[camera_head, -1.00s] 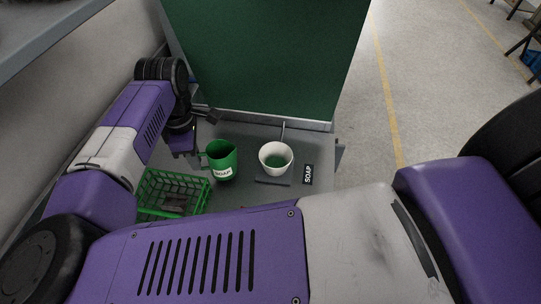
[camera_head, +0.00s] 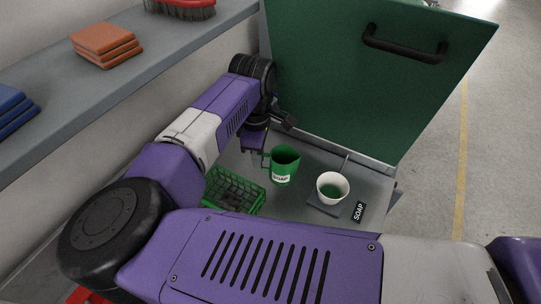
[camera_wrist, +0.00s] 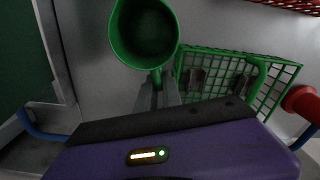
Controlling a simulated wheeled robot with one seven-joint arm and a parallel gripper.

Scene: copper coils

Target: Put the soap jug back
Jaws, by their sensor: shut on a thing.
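The soap jug (camera_head: 286,159) is a green open-topped jug with a white SOAP label. It stands upright in the head view, between the basket and a white cup. My gripper (camera_head: 264,158) is at its left side, shut on its handle. The wrist view shows the jug (camera_wrist: 143,32) from above, with my gripper (camera_wrist: 156,88) closed at the handle. I cannot tell whether its base touches the surface. A black SOAP tag (camera_head: 359,212) lies to the right, beside a dark square pad (camera_head: 318,205).
The white cup (camera_head: 333,180), holding green liquid, stands on the pad. A green wire basket (camera_head: 235,190) is left of the jug. A raised green lid (camera_head: 365,95) with a black handle stands behind. A grey shelf (camera_head: 150,65) with orange pads (camera_head: 104,47) runs along the left wall.

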